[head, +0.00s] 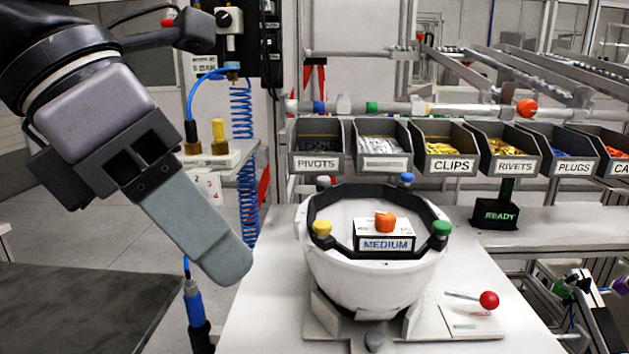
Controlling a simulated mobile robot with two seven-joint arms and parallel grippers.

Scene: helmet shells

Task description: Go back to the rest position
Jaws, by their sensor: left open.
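My left gripper (226,262) comes in from the upper left and hangs in the air to the left of the white helmet shell (365,275). It is open and nothing shows in it. One long grey finger is seen broadside, and the other finger is hidden behind it. The gripper is apart from the shell in the picture. The shell sits in a white holder on the white table, with a black ring carrying yellow, blue and green knobs. A block labelled MEDIUM (385,242) with an orange knob sits within the ring. My right gripper is not in view.
Labelled bins, such as the CLIPS bin (450,163), line the back. A READY sign (494,216) stands at right. A red-knobbed lever (488,300) is at the front right. A blue coiled hose (242,150) hangs behind my left gripper. A dark surface (80,310) is at lower left.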

